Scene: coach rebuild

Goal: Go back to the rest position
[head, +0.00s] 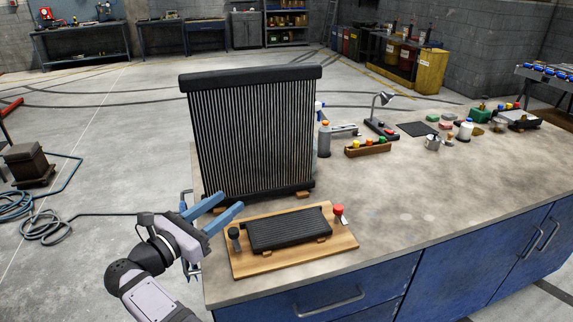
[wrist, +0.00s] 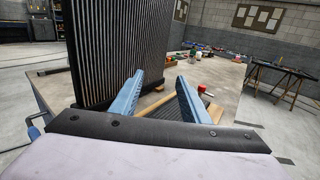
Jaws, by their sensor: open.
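My gripper (head: 221,209) is open and empty, with its two blue fingers apart. In the head view it is at the left front of the workbench (head: 400,215), above the left end of a wooden board (head: 245,264). A black ribbed block (head: 289,230) lies on that board. A tall radiator-like panel with a black top bar (head: 255,130) stands upright behind it. In the wrist view the gripper (wrist: 160,85) points at the bench, with the panel (wrist: 115,50) at left. The right finger partly hides the ribbed block.
A red-capped item (head: 338,214) stands at the board's right end and a dark knob (head: 234,238) at its left. A grey bottle (head: 324,140), a wooden holder (head: 367,147) and a lamp (head: 383,115) stand farther back. The bench's right front is clear. Open floor lies left.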

